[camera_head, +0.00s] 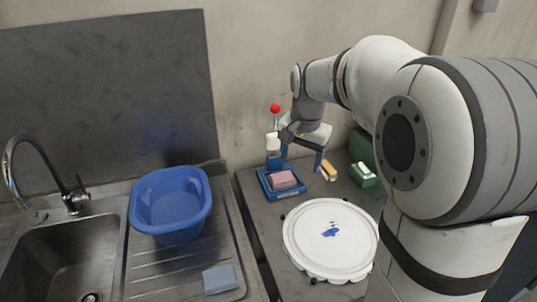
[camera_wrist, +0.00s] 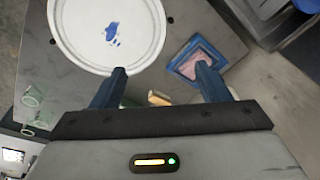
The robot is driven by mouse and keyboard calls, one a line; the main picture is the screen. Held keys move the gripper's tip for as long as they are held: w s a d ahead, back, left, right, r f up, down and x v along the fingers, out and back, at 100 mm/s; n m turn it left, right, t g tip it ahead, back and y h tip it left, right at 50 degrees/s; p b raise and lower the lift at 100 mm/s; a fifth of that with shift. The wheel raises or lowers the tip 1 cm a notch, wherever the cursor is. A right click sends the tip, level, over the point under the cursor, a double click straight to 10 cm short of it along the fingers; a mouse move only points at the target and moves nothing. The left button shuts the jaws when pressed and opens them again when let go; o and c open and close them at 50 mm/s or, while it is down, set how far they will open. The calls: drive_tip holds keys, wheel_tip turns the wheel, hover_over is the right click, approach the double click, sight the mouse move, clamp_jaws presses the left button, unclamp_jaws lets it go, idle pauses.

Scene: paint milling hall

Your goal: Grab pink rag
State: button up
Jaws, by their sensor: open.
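The pink rag (camera_head: 284,179) lies folded in a shallow blue tray (camera_head: 264,186) on the grey bench, near the wall. In the wrist view the pink rag (camera_wrist: 188,66) is partly hidden behind my right-hand finger, and the blue tray's rim (camera_wrist: 222,58) shows around it. My gripper (camera_head: 302,165) is above the bench beside the tray, its two blue fingers apart. In the wrist view my gripper (camera_wrist: 160,80) is open with nothing held between the fingers. It is not touching the rag as far as I can tell.
A white round lid (camera_head: 318,225) with a blue smear sits in front. A tan-handled item (camera_head: 328,171) and a green box (camera_head: 366,180) are to the right. A blue basin (camera_head: 171,205) and a blue-grey cloth (camera_head: 220,279) are by the sink (camera_head: 60,262). A red knob (camera_head: 275,108) stands behind.

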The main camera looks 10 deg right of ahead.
drive_tip(key=w+f+m+g, duration=0.1)
drive_tip(key=w+f+m, duration=0.4)
drive_tip(key=w, duration=0.9)
drive_tip(key=m, duration=0.3)
approach(283, 177)
drive_tip(key=shift+w+g, duration=0.35)
drive_tip(key=shift+g, duration=0.05)
drive_tip(key=shift+w+f+m, duration=0.25)
drive_tip(key=shift+f+m, duration=0.05)
drive_tip(key=shift+f, duration=0.4)
drive_tip(key=f+p, duration=0.2)
drive_tip(key=f, duration=0.5)
drive_tip(key=shift+s+f+p, duration=0.1)
drive_tip(key=shift+s+p, duration=0.1)
drive_tip(key=shift+p, duration=0.2)
drive_tip(key=c, duration=0.8)
